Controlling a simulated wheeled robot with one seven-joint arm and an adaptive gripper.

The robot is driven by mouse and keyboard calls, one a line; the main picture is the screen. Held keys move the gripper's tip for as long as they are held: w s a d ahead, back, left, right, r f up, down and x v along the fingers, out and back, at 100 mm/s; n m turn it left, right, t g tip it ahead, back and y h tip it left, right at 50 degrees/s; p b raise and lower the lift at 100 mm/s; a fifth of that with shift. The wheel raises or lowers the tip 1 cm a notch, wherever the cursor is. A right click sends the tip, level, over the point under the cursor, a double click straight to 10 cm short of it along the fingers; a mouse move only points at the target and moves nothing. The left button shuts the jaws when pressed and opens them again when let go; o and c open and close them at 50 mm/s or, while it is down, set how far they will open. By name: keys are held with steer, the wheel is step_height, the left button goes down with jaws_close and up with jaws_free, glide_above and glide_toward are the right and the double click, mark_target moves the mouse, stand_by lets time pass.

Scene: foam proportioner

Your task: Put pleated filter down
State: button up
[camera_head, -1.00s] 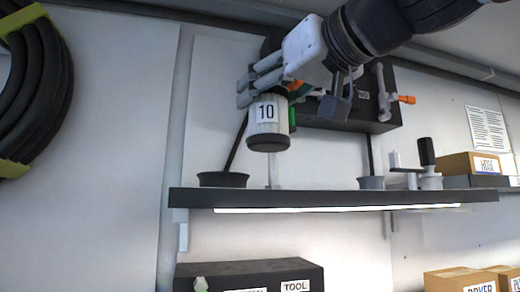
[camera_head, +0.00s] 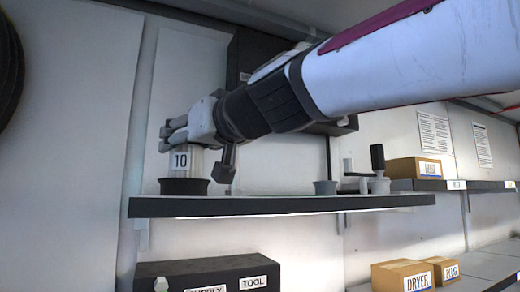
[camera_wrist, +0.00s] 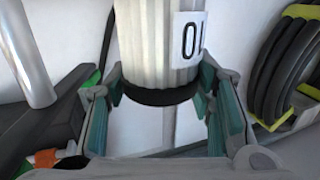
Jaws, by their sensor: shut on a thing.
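The pleated filter (camera_head: 183,162) is a pale ribbed cylinder with a "10" label, upright above the left end of the shelf. Its lower end meets the black round dish (camera_head: 184,187), which hides its bottom; I cannot tell whether it rests inside. My gripper (camera_head: 175,133) is shut on its upper part from the right. In the wrist view the filter (camera_wrist: 145,38) appears upside down, its dark end cap (camera_wrist: 160,93) between the teal-padded fingers (camera_wrist: 160,108).
The dark shelf (camera_head: 300,204) carries a small grey cup (camera_head: 325,187) and a black-handled device (camera_head: 378,170) further right. A HOSE box (camera_head: 414,169) stands beyond. Below are a black case (camera_head: 160,270) and DRYER box (camera_head: 402,276). The shelf middle is mostly free.

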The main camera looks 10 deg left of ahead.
steer(key=shift+f+b, duration=0.35)
steer(key=o, duration=1.2)
steer(key=shift+r, duration=0.1)
steer(key=shift+r+p, duration=0.4)
steer(key=shift+p, duration=0.1)
steer(key=b+v, duration=0.3)
steer(key=v, duration=0.9)
steer(key=shift+f, duration=0.1)
